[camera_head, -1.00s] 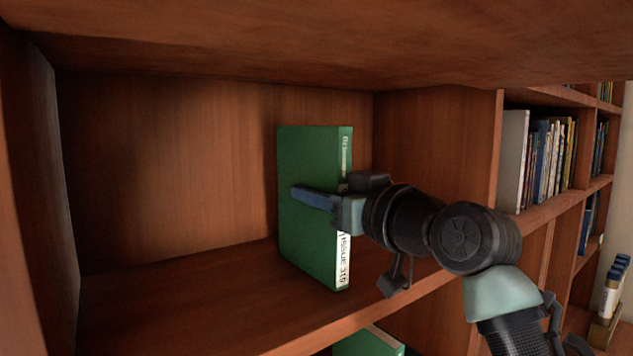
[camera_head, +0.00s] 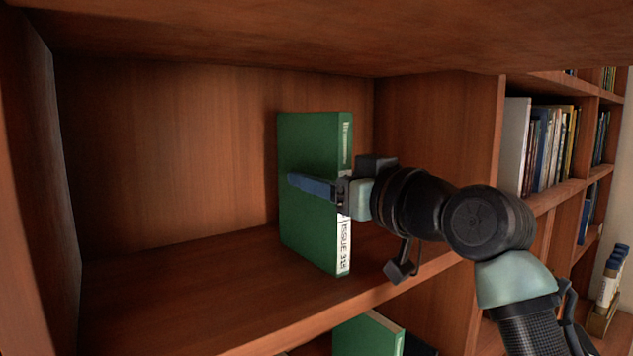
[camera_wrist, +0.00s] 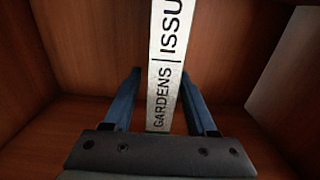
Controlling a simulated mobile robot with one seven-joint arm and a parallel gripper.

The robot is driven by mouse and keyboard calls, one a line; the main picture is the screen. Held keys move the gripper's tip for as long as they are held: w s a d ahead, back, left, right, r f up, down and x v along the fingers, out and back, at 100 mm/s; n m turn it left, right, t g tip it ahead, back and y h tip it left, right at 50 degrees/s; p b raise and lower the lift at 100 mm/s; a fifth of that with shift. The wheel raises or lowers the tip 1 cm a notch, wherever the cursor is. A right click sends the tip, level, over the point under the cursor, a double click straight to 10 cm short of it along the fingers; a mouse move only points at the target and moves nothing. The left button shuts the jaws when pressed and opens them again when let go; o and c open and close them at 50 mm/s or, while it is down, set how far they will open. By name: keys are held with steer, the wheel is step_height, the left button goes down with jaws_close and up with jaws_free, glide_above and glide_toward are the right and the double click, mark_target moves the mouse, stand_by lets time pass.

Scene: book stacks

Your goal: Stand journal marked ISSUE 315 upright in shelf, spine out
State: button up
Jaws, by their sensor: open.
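The green journal (camera_head: 312,225) stands upright on the shelf board, its spine facing out with a white label that seems to read ISSUE 315, the last digits blurred. In the wrist view the spine label (camera_wrist: 164,70) reads GARDENS | ISSU, the rest cut off. My gripper (camera_head: 318,187) is at mid-height of the journal, one blue finger along its left face; the other is hidden behind it. In the wrist view my gripper (camera_wrist: 163,85) has a finger on each side of the spine, with slim gaps showing. The jaws are open.
The shelf (camera_head: 170,290) is bare left of the journal; its right wall (camera_head: 435,150) is close on the right. Another green book (camera_head: 368,335) shows in the compartment below. Several books (camera_head: 548,145) fill a compartment further right.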

steer(key=b+v, duration=0.5)
steer(key=v, duration=0.6)
steer(key=s+a+r+m+t+h, duration=0.1)
steer(key=s+a+r+m+t, duration=0.1)
steer(key=a+t, duration=0.45)
steer(key=s+r+m+t+h, duration=0.2)
steer(key=s+m+t+h, duration=0.3)
steer(key=s+h, duration=0.5)
steer(key=s+t, duration=0.1)
steer(key=s, duration=0.1)
steer(key=shift+s+r, duration=0.2)
steer(key=shift+s, duration=0.1)
steer(key=shift+a, duration=0.15)
step_height(320, 180, down, 6)
steer(key=b, duration=0.5)
steer(key=shift+a+r, duration=0.1)
steer(key=shift+r, duration=0.05)
